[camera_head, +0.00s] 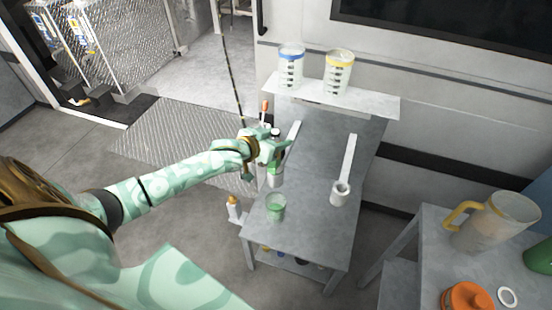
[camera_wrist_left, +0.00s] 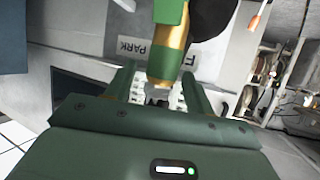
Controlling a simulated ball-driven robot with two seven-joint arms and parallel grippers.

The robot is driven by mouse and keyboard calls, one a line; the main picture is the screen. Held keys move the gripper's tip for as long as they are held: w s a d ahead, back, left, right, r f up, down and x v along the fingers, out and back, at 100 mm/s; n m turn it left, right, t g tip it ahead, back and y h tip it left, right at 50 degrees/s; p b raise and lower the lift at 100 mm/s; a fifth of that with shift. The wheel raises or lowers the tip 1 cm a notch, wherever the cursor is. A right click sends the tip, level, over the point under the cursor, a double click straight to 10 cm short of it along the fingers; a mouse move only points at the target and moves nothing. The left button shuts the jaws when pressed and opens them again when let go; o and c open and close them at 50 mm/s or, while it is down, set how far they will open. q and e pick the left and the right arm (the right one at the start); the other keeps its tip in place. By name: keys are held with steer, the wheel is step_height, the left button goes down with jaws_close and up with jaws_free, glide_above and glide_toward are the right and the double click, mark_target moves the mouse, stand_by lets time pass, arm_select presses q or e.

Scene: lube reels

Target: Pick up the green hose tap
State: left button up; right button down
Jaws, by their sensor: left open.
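The green hose tap (camera_wrist_left: 167,45), with a gold band around it, comes down from the top of the left wrist view. Its lower end shows between the two fingers of my left gripper (camera_wrist_left: 158,75). The fingers are apart, and I cannot tell whether either touches the tap. In the head view my left gripper (camera_head: 273,150) is at the left edge of the grey table, and it largely hides the tap there. My right gripper is not in view.
The grey table (camera_head: 315,225) bears a clear cup with green liquid (camera_head: 275,207) and a white long-handled cup (camera_head: 340,193). Two measuring jugs, blue-rimmed (camera_head: 290,68) and yellow-rimmed (camera_head: 338,72), stand on the shelf behind. A dark hose (camera_head: 232,75) hangs near my gripper. A side table (camera_head: 425,250) is at right.

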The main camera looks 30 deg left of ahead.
arm_select(q)
steer(key=shift+s+r, duration=0.1)
jaws_close()
step_height(320, 180, up, 10)
steer(key=p, duration=0.3)
steer(key=shift+p, duration=0.35)
